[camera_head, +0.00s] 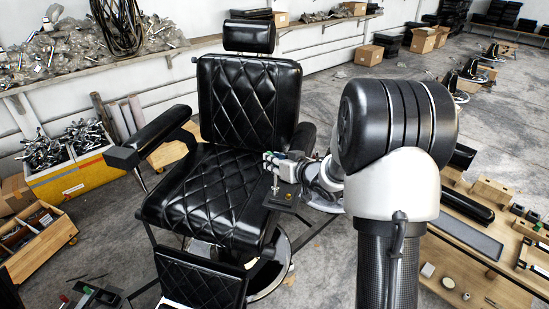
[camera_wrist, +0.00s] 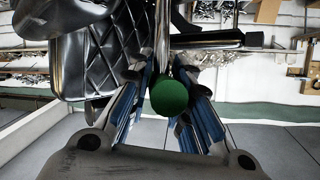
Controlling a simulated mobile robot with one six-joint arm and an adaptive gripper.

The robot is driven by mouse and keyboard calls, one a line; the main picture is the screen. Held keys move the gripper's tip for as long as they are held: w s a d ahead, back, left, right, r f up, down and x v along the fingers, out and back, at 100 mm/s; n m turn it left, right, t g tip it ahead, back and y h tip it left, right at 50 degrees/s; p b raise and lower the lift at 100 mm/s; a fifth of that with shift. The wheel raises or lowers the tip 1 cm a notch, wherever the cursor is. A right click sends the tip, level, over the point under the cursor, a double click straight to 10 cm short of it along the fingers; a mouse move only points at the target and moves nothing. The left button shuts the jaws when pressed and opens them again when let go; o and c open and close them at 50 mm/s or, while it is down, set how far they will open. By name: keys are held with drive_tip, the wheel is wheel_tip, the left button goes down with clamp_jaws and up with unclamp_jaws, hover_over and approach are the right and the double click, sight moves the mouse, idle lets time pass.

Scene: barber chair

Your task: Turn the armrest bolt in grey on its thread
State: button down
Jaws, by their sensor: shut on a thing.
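The black quilted barber chair (camera_head: 207,185) stands left of my arm. My gripper (camera_head: 271,162) is at the chair's right side, above a dark plate (camera_head: 290,196) beside the seat. A thin grey bolt (camera_head: 276,183) stands upright under the fingertips. In the wrist view my gripper (camera_wrist: 165,68) has its blue-padded fingers brought together at a grey metal shaft (camera_wrist: 163,28), which looks like the bolt. A round green end (camera_wrist: 169,96) lies between the fingers and covers part of the grip. The bolt's thread cannot be made out.
The left armrest (camera_head: 150,138) is on the chair's far side. A wooden workbench (camera_head: 470,240) with a loose black armrest pad (camera_head: 467,207) is at right. A yellow bin (camera_head: 75,175) of metal parts stands at left. Grey floor is open behind the chair.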

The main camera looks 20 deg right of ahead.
drive_tip(key=shift+r+n+y+p, duration=0.15)
drive_tip(key=shift+n+y+p, duration=0.4)
drive_tip(key=shift+p, duration=0.45)
drive_tip(key=shift+n+g+y+p, duration=0.35)
drive_tip(key=shift+y+p, duration=0.1)
drive_tip(key=shift+p, duration=0.35)
drive_tip(key=shift+n+g+y+p, duration=0.75)
drive_tip(key=shift+n+y+p, duration=0.8)
drive_tip(key=shift+p, duration=0.95)
drive_tip(key=shift+y, duration=0.25)
drive_tip(key=shift+a+n+g+y+p, duration=0.1)
drive_tip(key=shift+n+g+y+p, duration=0.25)
drive_tip(key=shift+g+p, duration=0.1)
